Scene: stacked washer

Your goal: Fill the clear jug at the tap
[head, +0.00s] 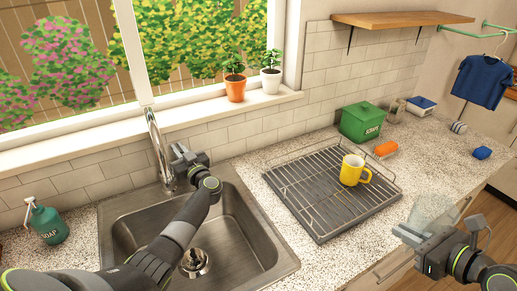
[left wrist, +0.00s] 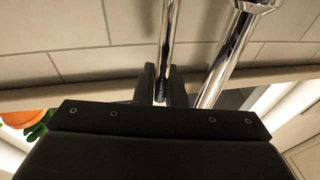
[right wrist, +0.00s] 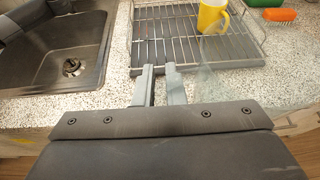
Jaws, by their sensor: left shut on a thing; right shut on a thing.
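The chrome tap (head: 156,145) rises behind the steel sink. In the left wrist view its thick tube (left wrist: 228,55) stands beside a thin chrome lever (left wrist: 167,45). My left gripper (head: 186,160) is at the tap; in the left wrist view its fingers (left wrist: 161,88) are shut on the thin lever. The clear jug (head: 433,210) is at the right, near the counter's front edge, away from the sink. My right gripper (head: 412,234) is shut on it. In the right wrist view the jug (right wrist: 207,88) shows faintly beside the fingers (right wrist: 159,85). I see no water stream.
The sink (head: 235,235) has a drain in its floor. A wire dish rack (head: 310,195) with a yellow mug (head: 352,171) stands between sink and jug. A soap bottle (head: 47,222) is left of the sink. A green box (head: 361,122) and orange brush (head: 386,148) are behind the rack.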

